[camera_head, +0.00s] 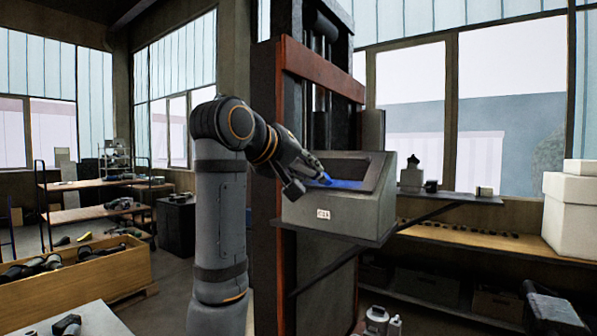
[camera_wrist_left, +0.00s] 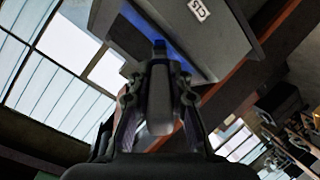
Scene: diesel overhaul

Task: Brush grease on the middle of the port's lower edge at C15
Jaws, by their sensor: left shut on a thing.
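The grey housing labelled C15 (camera_head: 325,215) sits on a bracket at the column, with a dark rectangular port in its sloped face. A blue surface (camera_head: 345,184) shows along the port's lower edge; I cannot tell what it is. It also shows in the left wrist view (camera_wrist_left: 150,35). My left gripper (camera_head: 312,176) is at the left part of the port. It is shut on a grey-handled tool, apparently the brush (camera_wrist_left: 159,108). The brush's dark tip (camera_wrist_left: 160,48) points at the port edge; whether it touches is unclear. My right gripper is not in view.
A red-brown steel column (camera_head: 288,130) stands behind my arm. A narrow shelf (camera_head: 455,197) with small parts adjoins the housing on the right. White boxes (camera_head: 570,215) stand on the right bench. A wooden crate (camera_head: 85,285) of parts is at the left.

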